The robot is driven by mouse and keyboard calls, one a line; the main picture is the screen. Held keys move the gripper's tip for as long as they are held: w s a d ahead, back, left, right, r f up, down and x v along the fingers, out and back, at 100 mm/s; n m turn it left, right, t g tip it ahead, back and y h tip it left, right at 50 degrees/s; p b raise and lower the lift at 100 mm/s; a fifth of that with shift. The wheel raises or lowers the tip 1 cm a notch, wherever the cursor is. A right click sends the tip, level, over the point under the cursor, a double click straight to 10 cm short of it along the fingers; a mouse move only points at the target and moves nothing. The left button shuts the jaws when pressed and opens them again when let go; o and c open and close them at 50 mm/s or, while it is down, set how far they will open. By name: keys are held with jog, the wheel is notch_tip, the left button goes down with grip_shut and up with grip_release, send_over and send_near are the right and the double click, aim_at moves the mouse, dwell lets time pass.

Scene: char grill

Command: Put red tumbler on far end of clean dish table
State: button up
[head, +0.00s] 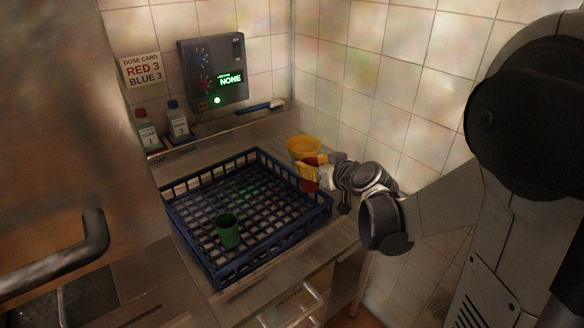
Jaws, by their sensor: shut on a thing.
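The red tumbler (309,184) is at the right side of the blue rack, partly covered by my fingers. My gripper (318,166) has orange-yellow fingers and is shut on the red tumbler. It reaches in from the right, beside the rack's right back corner and just in front of a yellow container. I cannot tell whether the tumbler touches the surface below. The steel counter (222,143) runs under the rack to the tiled corner; whether it is the clean dish table is not marked.
A blue slatted rack (247,262) fills most of the counter and holds a green tumbler (229,232). The yellow container (303,147) stands near the right wall. Two bottles (177,120) (146,130), a brush (262,107) and a wall dispenser (214,72) are at the back.

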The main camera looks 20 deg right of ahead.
jog(key=s+d+m+h+p, duration=0.1)
jog(key=s+d+m+h, duration=0.15)
jog(key=d, duration=1.05)
jog(key=s+d+m+h, duration=0.1)
jog(key=s+d, duration=0.3)
jog(key=d, duration=0.9)
jog(key=shift+n, duration=0.25)
jog(key=shift+w+a+f+b, duration=0.95)
jog(key=shift+w+f, duration=0.65)
jog(key=shift+f, duration=0.2)
jog(key=shift+w+a+f+b, duration=0.85)
jog(key=shift+w+a+f, duration=0.2)
jog(key=shift+w+f, duration=0.7)
jog(key=shift+w+a+f+b, duration=0.95)
jog(key=shift+w+f, duration=0.55)
jog(key=shift+f, duration=0.35)
jog(key=shift+f, duration=0.25)
jog(key=o, duration=1.1)
jog(key=shift+r, duration=0.1)
jog(key=shift+r, duration=0.1)
